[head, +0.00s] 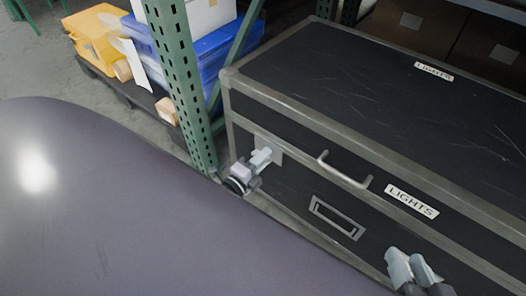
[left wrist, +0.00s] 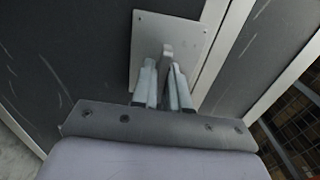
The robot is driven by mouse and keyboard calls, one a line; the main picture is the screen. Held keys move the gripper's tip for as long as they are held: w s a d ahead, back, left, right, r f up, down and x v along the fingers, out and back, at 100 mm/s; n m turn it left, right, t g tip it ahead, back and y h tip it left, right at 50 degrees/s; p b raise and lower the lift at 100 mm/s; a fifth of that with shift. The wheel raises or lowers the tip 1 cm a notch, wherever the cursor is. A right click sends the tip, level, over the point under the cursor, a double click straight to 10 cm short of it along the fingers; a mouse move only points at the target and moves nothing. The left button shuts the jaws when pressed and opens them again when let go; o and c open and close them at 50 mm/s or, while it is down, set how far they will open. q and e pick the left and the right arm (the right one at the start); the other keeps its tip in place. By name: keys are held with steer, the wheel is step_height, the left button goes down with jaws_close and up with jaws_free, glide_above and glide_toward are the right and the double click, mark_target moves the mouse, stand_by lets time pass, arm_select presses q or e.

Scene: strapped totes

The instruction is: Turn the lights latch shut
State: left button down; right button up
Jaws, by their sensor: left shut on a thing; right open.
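The lights case is a black case (head: 370,95) with grey metal edges and white LIGHTS labels on its lid and front. Its latch has a square metal plate (left wrist: 188,28) on the case front, with a grey tab (left wrist: 167,58) standing out from it. My left gripper (head: 258,163) is at this latch near the case's left front corner. In the left wrist view its fingers (left wrist: 163,88) are closed on the tab from both sides. My right gripper (head: 408,262) is near the lower right of the case front, its fingers apart and empty.
A metal handle (head: 344,172) and a framed card holder (head: 337,217) are on the case front. A green rack post (head: 182,80) stands just left of the case. Yellow (head: 98,38) and blue bins are behind it. My own large grey arm fills the lower left.

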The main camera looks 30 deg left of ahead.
steer(key=shift+r, duration=0.2)
arm_select(q)
steer(key=c, duration=1.2)
jaws_free()
steer(key=shift+c, duration=0.2)
steer(key=s+p, duration=0.2)
steer(key=s, duration=0.5)
steer(key=shift+s+a, duration=0.15)
steer(key=shift+a, duration=0.15)
arm_select(e)
steer(key=shift+s+d+h, duration=0.2)
steer(key=shift+d+h, duration=0.3)
steer(key=shift+d, duration=0.25)
steer(key=shift+w+r, duration=0.1)
steer(key=shift+r, duration=0.1)
